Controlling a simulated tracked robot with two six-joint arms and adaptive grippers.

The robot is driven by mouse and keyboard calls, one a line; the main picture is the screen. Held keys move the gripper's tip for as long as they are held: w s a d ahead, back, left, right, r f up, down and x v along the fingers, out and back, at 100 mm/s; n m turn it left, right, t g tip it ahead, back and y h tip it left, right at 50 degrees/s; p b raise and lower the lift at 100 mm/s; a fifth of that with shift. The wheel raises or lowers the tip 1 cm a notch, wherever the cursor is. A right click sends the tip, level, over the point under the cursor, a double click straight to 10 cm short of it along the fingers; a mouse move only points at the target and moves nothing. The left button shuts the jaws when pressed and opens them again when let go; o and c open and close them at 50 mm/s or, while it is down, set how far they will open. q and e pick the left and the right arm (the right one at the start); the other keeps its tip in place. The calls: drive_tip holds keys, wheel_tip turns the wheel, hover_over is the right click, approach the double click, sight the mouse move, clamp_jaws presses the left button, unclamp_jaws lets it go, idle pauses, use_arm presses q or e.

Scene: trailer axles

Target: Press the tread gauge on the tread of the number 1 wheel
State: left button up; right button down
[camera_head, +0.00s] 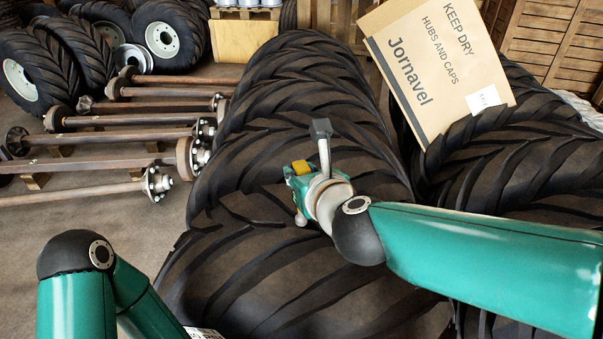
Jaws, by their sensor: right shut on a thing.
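Large black tractor tyres with chevron tread stand in a row down the middle, the nearest one (250,270) at the bottom. No wheel numbers are readable, so I cannot tell which is number 1. My right gripper (298,190) is over the row, above the tread, near where two tyres meet. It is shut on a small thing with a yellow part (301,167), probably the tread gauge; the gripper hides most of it. I cannot tell whether it touches rubber. My left arm shows at the lower left, but its gripper is out of view.
A cardboard box (437,65) marked "Jornavel" leans on more tyres (520,160) at the right. Several rusty axles (110,140) lie at the left. Wheels with white rims (162,40) stand at the back left. Bare floor (90,225) shows at the left.

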drive_tip(key=shift+r+p, duration=2.15)
drive_tip(key=shift+r, duration=0.6)
drive_tip(key=shift+f, duration=0.1)
